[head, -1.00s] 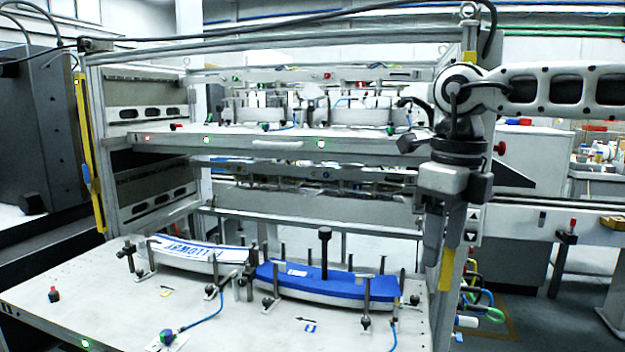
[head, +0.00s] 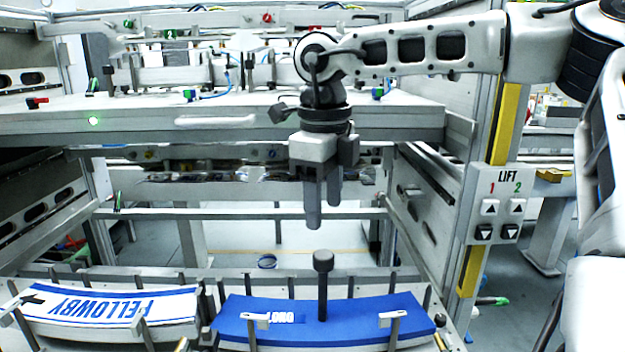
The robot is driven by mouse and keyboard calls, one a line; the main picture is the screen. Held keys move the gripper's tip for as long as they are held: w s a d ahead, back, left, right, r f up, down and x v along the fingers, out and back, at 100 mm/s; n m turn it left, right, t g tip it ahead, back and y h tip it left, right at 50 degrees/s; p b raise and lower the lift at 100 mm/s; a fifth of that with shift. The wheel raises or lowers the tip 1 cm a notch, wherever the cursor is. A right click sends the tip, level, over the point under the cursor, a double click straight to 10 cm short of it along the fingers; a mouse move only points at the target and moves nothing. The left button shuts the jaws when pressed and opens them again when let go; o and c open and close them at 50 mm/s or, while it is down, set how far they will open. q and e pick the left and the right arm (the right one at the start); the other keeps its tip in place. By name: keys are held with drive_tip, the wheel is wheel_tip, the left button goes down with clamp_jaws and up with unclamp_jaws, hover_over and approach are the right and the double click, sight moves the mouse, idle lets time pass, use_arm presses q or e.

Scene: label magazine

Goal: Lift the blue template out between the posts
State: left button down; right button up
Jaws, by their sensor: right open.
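The blue template (head: 360,308) is a curved blue plate lying on its holder on the lower shelf, among several small metal posts (head: 392,325). A black knob on a stem (head: 322,262) stands upright from its middle, and a small white label shows left of the stem. My right gripper (head: 322,215) points down above the knob, open and empty, with a gap between its fingertips and the knob. The lower front of the template's holder is cut off by the picture edge. My left gripper is not in view.
A white label plate reading FELLOWBY (head: 110,305) lies left of the blue template. The upper shelf (head: 210,120) with fixtures hangs behind and above. A frame upright with a LIFT button panel (head: 502,205) stands at the right. The space between the shelves is open.

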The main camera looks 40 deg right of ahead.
sight(324, 272)
drive_tip(key=f, duration=1.3)
drive_tip(key=shift+w+d+f, duration=0.1)
drive_tip(key=shift+d+f, duration=0.1)
drive_tip(key=shift+d, duration=0.05)
